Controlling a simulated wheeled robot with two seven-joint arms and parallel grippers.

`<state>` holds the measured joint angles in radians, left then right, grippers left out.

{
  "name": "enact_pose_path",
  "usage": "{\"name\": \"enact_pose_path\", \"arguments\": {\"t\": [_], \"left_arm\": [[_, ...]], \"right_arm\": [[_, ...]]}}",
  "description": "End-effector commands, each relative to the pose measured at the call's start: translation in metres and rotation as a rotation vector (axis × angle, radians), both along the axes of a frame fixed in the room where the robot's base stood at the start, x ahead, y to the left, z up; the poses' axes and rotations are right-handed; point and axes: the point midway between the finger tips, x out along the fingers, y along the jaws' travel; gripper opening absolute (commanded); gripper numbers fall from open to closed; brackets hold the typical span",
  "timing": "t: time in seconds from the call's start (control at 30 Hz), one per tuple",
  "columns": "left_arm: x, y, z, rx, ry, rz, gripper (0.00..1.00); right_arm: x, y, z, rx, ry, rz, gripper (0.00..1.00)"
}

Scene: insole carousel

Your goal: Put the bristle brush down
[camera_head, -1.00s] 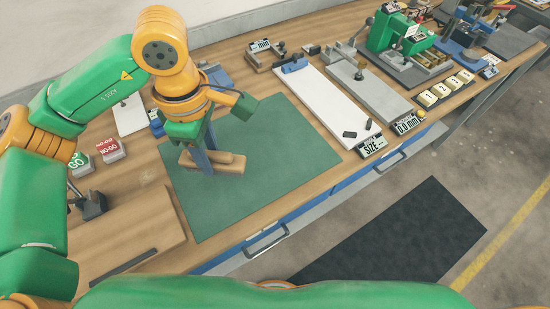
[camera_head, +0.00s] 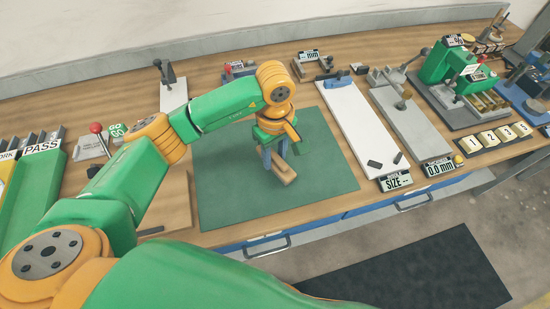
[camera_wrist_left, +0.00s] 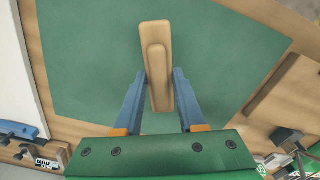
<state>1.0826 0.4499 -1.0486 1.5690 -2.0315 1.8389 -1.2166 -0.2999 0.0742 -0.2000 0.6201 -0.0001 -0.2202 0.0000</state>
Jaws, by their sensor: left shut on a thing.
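The bristle brush (camera_head: 286,172) has a light wooden back with a narrower raised wooden handle. My left gripper (camera_head: 274,158) is over the green mat (camera_head: 225,185), shut on the brush. In the left wrist view the brush (camera_wrist_left: 156,45) extends away between the two blue fingers (camera_wrist_left: 160,78), over the green mat (camera_wrist_left: 85,60). Its bristles are not visible. I cannot tell whether it touches the mat or hangs just above it. My right gripper is not in view.
Right of the mat are a white board (camera_head: 352,120) with small dark pieces and a grey slide fixture (camera_head: 412,122). A green press (camera_head: 455,75) stands farther right. At left are a green PASS bin (camera_head: 35,185) and a red-knobbed lever (camera_head: 97,130). The mat around the brush is clear.

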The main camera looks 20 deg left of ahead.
Motion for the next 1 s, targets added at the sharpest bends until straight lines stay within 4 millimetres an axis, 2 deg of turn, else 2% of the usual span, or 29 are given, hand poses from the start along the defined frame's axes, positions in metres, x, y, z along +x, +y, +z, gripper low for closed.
{"name": "enact_pose_path", "arguments": {"t": [0.03, 0.13, 0.2, 0.53, 0.57, 0.6, 0.67, 0.9, 1.0], "left_arm": [[-0.001, 0.000, -0.005, 0.001, 0.009, 0.002, 0.00], [-0.001, 0.000, -0.022, 0.001, 0.005, 0.001, 0.00], [0.000, 0.000, -0.029, 0.000, 0.002, 0.000, 0.00], [0.000, 0.000, -0.035, -0.001, -0.001, 0.000, 0.00], [0.000, 0.000, -0.034, -0.001, -0.001, 0.000, 0.45], [0.000, 0.000, -0.033, -0.001, -0.001, 0.000, 0.55], [0.000, 0.000, -0.033, -0.001, -0.001, 0.000, 0.69], [0.000, 0.000, -0.032, 0.000, 0.000, 0.001, 0.69], [0.000, 0.000, -0.026, -0.001, 0.001, 0.001, 0.69]], "right_arm": [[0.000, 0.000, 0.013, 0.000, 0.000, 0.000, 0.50], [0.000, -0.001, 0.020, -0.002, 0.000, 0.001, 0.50], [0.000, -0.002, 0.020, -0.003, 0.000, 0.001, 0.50], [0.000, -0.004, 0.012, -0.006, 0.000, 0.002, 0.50], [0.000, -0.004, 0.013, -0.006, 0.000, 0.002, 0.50], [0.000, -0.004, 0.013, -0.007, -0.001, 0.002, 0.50], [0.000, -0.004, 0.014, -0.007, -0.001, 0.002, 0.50], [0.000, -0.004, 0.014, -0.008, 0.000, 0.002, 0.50], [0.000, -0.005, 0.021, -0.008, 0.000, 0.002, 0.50]]}}
